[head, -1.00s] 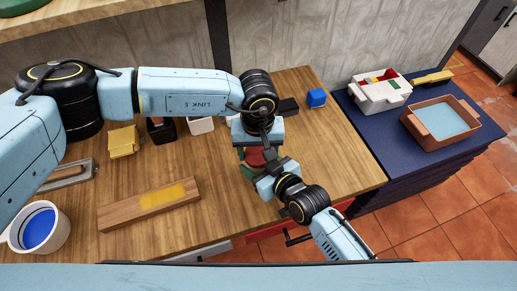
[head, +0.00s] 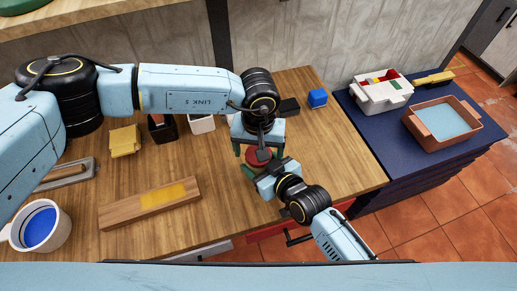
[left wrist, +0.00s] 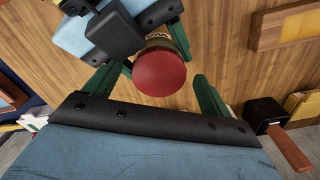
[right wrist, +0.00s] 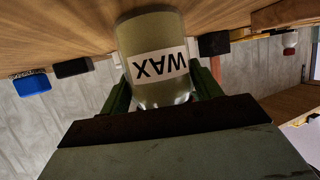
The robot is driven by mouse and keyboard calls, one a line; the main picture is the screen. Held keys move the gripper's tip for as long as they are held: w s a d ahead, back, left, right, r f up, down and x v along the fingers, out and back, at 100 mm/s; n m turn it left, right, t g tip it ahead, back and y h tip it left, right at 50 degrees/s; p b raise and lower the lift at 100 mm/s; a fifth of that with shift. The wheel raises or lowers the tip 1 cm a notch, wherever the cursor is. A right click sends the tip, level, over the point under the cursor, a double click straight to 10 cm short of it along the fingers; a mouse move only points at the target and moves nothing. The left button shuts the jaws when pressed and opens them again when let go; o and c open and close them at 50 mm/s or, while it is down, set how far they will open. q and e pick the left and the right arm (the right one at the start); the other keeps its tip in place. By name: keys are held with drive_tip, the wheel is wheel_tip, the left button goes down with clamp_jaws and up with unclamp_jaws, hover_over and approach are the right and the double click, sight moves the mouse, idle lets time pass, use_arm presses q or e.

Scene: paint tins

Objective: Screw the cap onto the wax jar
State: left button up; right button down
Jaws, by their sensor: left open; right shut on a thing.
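The red cap (head: 259,156) sits on top of the wax jar, near the table's front edge; it also shows in the left wrist view (left wrist: 159,73). How tightly it sits cannot be told. The wax jar (right wrist: 157,92) is pale with a white label reading WAX and stands upright on the table. My right gripper (right wrist: 162,88) is shut on the jar's body from the side. My left gripper (left wrist: 156,80) is open above, its green fingers on either side of the cap, with gaps visible. My grippers hide most of the jar in the head view.
A wooden block with a yellow top (head: 150,202) lies left of the jar. A yellow object (head: 125,141), a dark box (head: 161,131), a black block (head: 289,107) and a blue cube (head: 317,98) are farther back. A white pot of blue paint (head: 40,226) stands front left.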

use_arm(q)
wheel_tip(320, 180, up, 4)
drive_tip(key=shift+r, duration=0.15)
drive_tip(key=shift+c, duration=0.4)
